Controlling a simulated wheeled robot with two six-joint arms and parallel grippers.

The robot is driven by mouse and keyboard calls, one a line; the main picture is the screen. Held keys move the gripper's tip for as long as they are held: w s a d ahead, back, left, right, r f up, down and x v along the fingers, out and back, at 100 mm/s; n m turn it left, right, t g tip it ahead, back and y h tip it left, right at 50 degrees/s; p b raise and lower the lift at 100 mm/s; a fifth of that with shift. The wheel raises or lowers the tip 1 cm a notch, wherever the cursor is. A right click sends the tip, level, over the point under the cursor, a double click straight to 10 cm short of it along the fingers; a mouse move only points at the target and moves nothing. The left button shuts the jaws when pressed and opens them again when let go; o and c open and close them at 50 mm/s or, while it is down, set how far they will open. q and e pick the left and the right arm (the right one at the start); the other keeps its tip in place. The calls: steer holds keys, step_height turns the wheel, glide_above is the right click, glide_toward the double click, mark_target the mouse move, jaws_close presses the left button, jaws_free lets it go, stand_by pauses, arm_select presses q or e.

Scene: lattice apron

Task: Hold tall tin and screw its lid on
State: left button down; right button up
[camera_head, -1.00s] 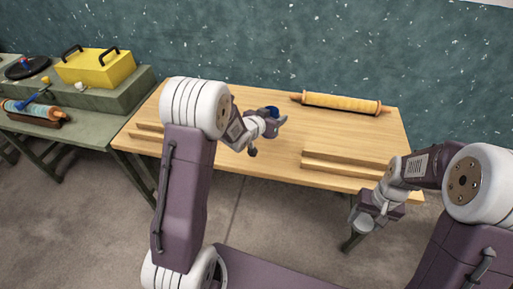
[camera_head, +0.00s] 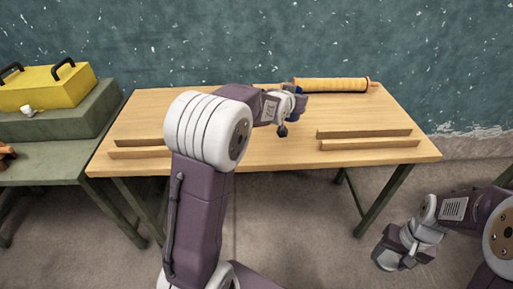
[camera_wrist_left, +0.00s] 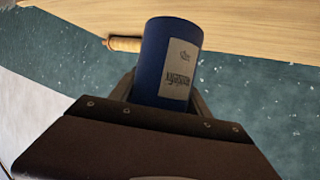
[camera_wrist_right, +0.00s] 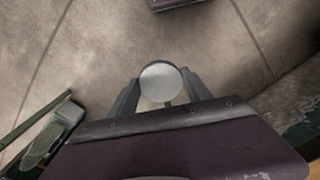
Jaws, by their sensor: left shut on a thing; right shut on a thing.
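The tall tin (camera_wrist_left: 160,60) is blue with a pale printed label. In the left wrist view it stands out between the fingers of my left gripper (camera_wrist_left: 160,92), which is shut on it. In the head view my left gripper (camera_head: 288,103) is over the far part of the wooden table, and the tin is mostly hidden there. My right gripper (camera_wrist_right: 160,95) is shut on a round, light grey lid (camera_wrist_right: 161,80), seen face-on in the right wrist view. In the head view my right gripper (camera_head: 392,256) is low, in front of the table's right end. Tin and lid are far apart.
The wooden table (camera_head: 200,105) has pairs of wooden strips at left (camera_head: 140,153) and right (camera_head: 368,144). A yellow rolling pin (camera_head: 333,84) lies at its back edge. A green bench with a yellow toolbox (camera_head: 45,88) stands left. Floor in front is open.

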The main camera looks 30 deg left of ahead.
arm_select(q)
steer(key=shift+s+a+r, duration=0.1)
steer(key=shift+s+a, duration=0.05)
arm_select(e)
steer(key=shift+s+a+r, duration=0.1)
arm_select(q)
steer(key=shift+s+a+f, duration=0.1)
steer(key=shift+a+f, duration=0.1)
steer(key=shift+a, duration=0.05)
glide_above(258, 139)
step_height(258, 139, down, 7)
steer(key=shift+r, duration=0.2)
